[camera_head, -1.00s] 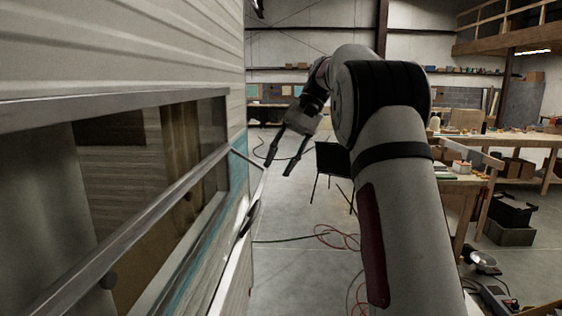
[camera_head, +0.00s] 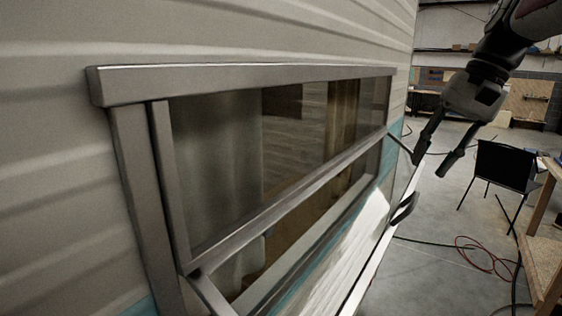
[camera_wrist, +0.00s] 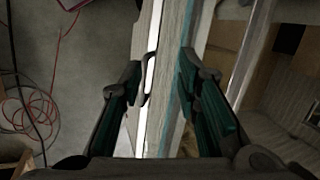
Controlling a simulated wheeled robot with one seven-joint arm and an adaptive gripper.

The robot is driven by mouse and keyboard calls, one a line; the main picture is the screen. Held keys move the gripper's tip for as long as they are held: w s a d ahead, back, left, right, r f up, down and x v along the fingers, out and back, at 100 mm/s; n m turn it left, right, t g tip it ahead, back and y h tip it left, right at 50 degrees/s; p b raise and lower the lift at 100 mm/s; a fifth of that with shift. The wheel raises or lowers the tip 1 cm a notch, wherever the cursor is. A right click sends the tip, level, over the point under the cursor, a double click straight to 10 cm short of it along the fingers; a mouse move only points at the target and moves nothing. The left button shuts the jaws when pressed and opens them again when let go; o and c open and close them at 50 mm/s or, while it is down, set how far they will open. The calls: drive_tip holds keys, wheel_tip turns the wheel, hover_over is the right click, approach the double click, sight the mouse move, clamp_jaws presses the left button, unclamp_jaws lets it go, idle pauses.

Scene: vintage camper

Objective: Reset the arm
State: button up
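My gripper (camera_head: 429,166) is at the upper right of the head view, pointing down, beside the far end of the camper's window. Its two dark fingers are apart, with nothing held between them. In the wrist view my gripper (camera_wrist: 160,66) is also open. The light edge of a panel (camera_wrist: 152,60) on the camper's side shows between and beyond the fingers. I cannot tell how far the fingers are from it. Most of my arm is outside the head view.
The camper's metal-framed window (camera_head: 240,75) fills the left and middle. A dark handle (camera_head: 405,208) sits on the panel below it. A black chair (camera_head: 503,166), a wooden table (camera_head: 545,265) and a red cable (camera_head: 485,255) are on the right. Some concrete floor is clear.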

drive_tip(key=s+a+f+n+t+h, duration=0.1)
drive_tip(key=s+a+f, duration=0.1)
drive_tip(key=s+f, duration=0.2)
drive_tip(key=s+a+f+n+t+h, duration=0.2)
drive_tip(key=s+a+f, duration=0.1)
drive_tip(key=s, duration=0.6)
drive_tip(key=s+a+f+n+t+h, duration=0.1)
drive_tip(key=s+a+f+n+t, duration=0.1)
drive_tip(key=s, duration=0.4)
wheel_tip(320, 180, down, 3)
drive_tip(key=shift+s+a+r+b, duration=0.2)
drive_tip(key=shift+s+a+b, duration=0.15)
drive_tip(key=shift+a, duration=0.2)
